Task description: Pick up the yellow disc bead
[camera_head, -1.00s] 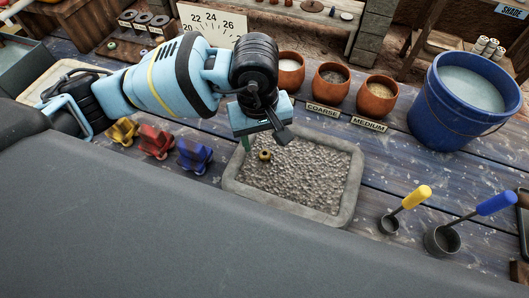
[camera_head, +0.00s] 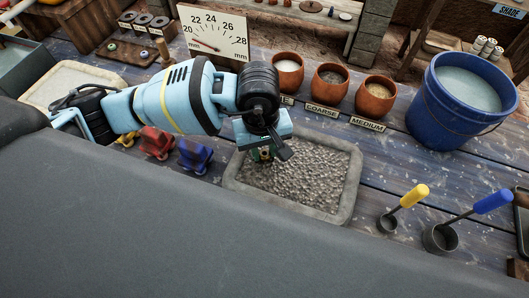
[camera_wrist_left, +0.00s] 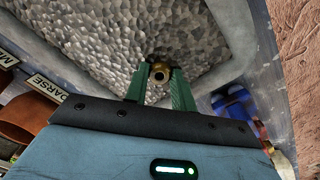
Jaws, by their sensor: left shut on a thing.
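The yellow disc bead (camera_wrist_left: 160,70) sits between the two green fingertips of my left gripper (camera_wrist_left: 160,78) in the left wrist view. The fingers are shut on it, and its central hole faces the camera. In the head view my left gripper (camera_head: 264,154) points down over the left part of the gravel tray (camera_head: 336,212), low at the gravel. The bead is mostly hidden there by the fingers. I cannot tell whether it still touches the gravel. My right gripper is not in view.
Blue (camera_head: 195,157) and red (camera_head: 157,143) stands are left of the tray. Clay pots (camera_head: 331,87) stand behind it, and a blue bucket (camera_head: 440,105) is at the right. Yellow-handled (camera_head: 408,199) and blue-handled (camera_head: 475,215) scoops lie at the front right.

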